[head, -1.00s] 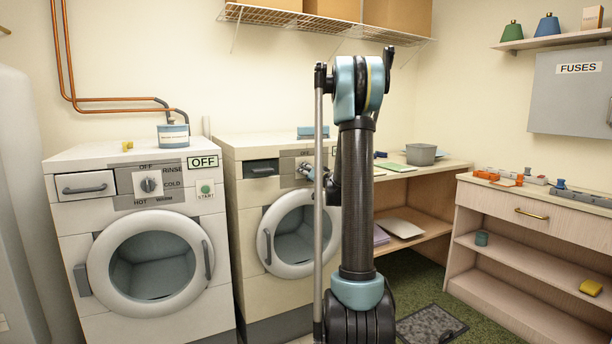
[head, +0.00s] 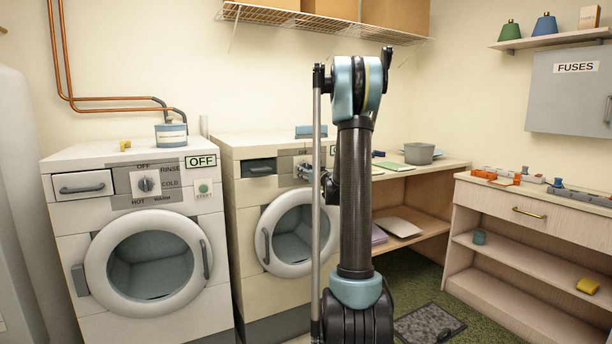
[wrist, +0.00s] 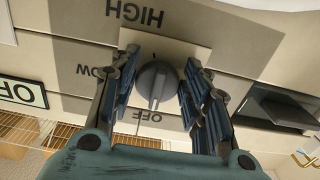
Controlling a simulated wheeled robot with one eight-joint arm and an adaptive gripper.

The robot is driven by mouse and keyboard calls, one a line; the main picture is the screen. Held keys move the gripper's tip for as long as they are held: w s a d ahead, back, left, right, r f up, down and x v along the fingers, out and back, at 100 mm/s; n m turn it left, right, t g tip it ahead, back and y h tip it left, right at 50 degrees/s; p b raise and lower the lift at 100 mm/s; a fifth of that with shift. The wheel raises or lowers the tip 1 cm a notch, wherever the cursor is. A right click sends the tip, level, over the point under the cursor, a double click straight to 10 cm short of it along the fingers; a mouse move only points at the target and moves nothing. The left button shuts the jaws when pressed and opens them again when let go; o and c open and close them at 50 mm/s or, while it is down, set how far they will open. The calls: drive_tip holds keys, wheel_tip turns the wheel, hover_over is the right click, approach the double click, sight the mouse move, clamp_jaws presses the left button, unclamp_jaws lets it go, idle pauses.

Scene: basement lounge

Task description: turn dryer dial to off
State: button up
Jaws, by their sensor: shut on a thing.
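The dryer (head: 246,215) is the cream machine in the middle of the head view. Its grey round dial (wrist: 155,84) shows in the wrist view, upside down, with HIGH above it, LOW to its left and OFF below it. The dial's raised ridge runs nearly up and down, its lower end towards the OFF mark; which end is the pointer is hard to tell. My gripper (wrist: 160,90) has one finger on each side of the dial and is shut on it.
A washer (head: 70,215) with its own dial and an OFF sign stands left of the dryer. A wire shelf (head: 320,22) hangs above. A desk and a low cabinet (head: 530,235) stand to the right.

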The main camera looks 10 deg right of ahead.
drive_tip(key=shift+d, duration=0.1)
idle(0.3)
drive_tip(key=o, duration=1)
drive_tip(key=v, duration=1.1)
drive_tip(key=shift+s+d+f, duration=0.1)
drive_tip(key=shift+s, duration=0.3)
